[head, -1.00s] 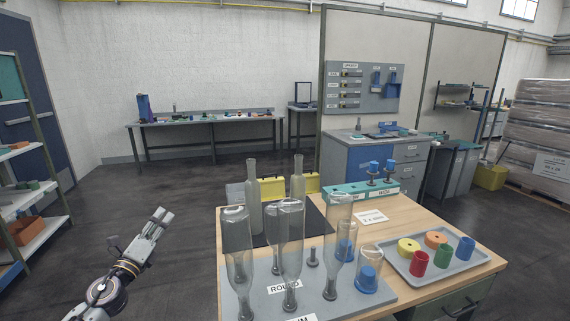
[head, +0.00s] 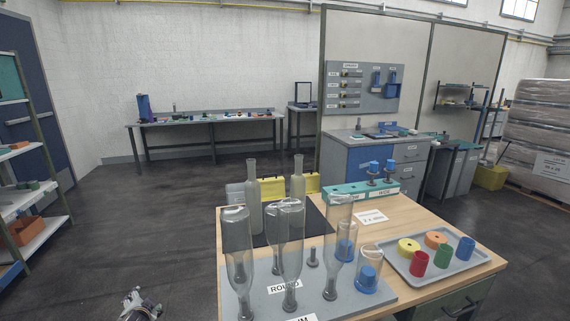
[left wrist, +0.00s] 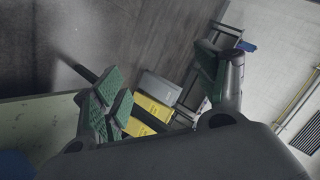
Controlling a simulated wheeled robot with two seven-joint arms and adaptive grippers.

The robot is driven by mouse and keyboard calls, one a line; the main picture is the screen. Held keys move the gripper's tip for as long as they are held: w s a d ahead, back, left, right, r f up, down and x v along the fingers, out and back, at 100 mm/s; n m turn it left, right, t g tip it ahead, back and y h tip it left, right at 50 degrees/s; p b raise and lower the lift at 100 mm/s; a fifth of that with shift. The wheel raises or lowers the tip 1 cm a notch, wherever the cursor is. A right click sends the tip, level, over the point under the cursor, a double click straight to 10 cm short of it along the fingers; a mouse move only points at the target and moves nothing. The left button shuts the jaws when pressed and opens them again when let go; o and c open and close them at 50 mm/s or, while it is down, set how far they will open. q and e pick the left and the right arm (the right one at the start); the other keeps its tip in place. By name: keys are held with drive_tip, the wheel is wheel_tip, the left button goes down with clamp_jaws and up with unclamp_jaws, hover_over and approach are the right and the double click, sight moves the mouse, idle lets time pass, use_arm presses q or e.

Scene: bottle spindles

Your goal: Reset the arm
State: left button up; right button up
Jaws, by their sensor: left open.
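My left gripper (head: 141,303) shows only at the bottom edge of the head view, left of the wooden table and away from it. In the left wrist view its two green-padded fingers (left wrist: 160,85) stand wide apart with nothing between them. On the table, several clear upside-down bottles (head: 291,235) stand on spindles of a grey board (head: 262,300) labelled ROUND. Two greyish bottles (head: 253,205) stand upright on a dark mat behind them. My right gripper is in neither view.
A grey tray (head: 448,277) with coloured cylinders and rings lies at the table's right. A teal rack (head: 345,190) stands at the back edge. Yellow bins (head: 272,187) sit behind the table. A shelf (head: 25,205) stands at far left. Open floor (head: 140,225) lies between shelf and table.

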use_arm(q)
drive_tip(key=s+d+f+n+g+h, duration=0.3)
drive_tip(key=s+d+f+g+h, duration=0.35)
drive_tip(key=s+d+f, duration=1.85)
drive_tip(key=s+a+f+g+p, duration=0.1)
drive_tip(key=s+f+p, duration=0.1)
drive_tip(key=s+p, duration=0.55)
drive_tip(key=s+a+f+g+p, duration=0.1)
drive_tip(key=s+f+p, duration=0.1)
drive_tip(key=s+p, duration=0.6)
drive_tip(key=s+a+r+p, duration=0.3)
drive_tip(key=s+r+p, duration=0.2)
drive_tip(key=s+p, duration=0.7)
drive_tip(key=shift+a+r+y+p, duration=0.15)
drive_tip(key=shift+y+p, duration=0.2)
drive_tip(key=shift+p, duration=0.75)
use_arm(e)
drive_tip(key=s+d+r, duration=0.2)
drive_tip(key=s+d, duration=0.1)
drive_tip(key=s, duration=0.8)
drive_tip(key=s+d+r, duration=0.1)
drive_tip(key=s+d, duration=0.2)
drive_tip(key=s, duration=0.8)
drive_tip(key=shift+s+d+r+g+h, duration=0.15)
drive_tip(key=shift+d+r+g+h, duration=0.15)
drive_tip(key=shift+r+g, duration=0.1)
